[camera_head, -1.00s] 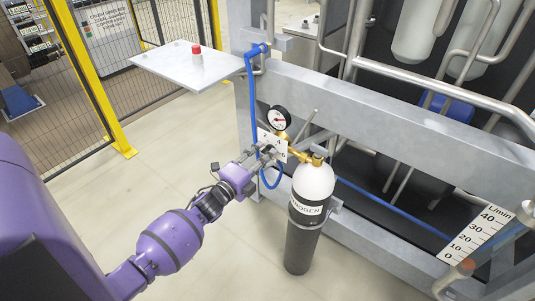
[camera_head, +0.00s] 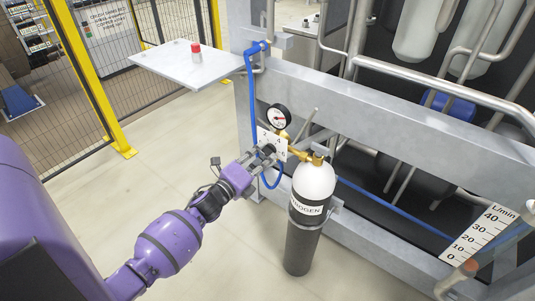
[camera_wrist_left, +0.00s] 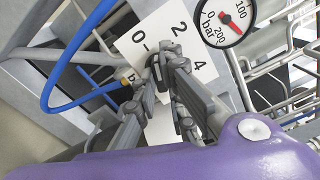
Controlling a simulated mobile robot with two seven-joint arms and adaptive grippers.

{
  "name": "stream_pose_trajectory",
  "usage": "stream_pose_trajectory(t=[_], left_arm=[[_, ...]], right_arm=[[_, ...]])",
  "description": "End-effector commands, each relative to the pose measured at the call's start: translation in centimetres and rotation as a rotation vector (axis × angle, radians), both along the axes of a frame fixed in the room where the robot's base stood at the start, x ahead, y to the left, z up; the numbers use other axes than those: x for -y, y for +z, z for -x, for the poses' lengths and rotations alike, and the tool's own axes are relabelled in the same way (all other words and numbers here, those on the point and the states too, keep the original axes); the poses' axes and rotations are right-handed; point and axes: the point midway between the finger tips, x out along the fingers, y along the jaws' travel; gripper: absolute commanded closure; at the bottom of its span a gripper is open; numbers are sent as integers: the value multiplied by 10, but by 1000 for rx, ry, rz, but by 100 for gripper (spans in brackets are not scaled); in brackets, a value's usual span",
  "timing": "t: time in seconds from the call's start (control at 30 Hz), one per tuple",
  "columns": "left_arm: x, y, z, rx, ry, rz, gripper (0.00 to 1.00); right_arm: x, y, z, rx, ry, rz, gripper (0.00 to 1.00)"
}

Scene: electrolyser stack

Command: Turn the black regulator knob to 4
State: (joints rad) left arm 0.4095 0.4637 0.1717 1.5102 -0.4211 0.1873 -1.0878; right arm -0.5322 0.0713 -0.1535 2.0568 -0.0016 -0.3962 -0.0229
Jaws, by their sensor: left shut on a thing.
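The black regulator knob (camera_wrist_left: 156,70) sits in front of a white dial plate (camera_wrist_left: 147,38) marked 0, 2 and 4 in the left wrist view. In the head view the plate (camera_head: 277,138) stands beside the gas bottle's brass fitting. My left gripper (camera_head: 263,154) reaches the plate from the lower left and is shut on the knob. Its fingers (camera_wrist_left: 168,72) hide much of the knob in the left wrist view, so I cannot tell which number it points to. My right gripper is not in view.
A pressure gauge (camera_head: 279,117) stands just above the plate. The white-topped nitrogen bottle (camera_head: 313,183) is right of my gripper. A blue hose (camera_head: 250,90) loops behind it. A grey frame beam (camera_head: 400,118) lies behind. The floor at left is clear.

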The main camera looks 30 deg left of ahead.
Motion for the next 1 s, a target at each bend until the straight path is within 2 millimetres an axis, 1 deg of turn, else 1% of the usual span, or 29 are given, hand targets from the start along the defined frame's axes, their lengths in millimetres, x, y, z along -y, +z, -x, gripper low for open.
stream_pose_trajectory(t=[0.1, 0.37, 0.47, 0.73, 0.87, 1.0], left_arm=[[0, -1, 0, 1, 1, -32, 100], [0, -1, 0, 2, 0, -38, 100], [0, -2, 1, 6, -1, -98, 100], [0, -3, 1, 26, 0, -361, 100], [0, -2, 1, 32, 0, -422, 100], [0, -1, 1, 33, 0, -431, 100]], right_arm=[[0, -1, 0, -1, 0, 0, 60], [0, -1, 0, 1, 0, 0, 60], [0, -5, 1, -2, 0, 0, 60], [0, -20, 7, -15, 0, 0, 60], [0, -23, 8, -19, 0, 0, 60], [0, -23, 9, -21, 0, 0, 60]])
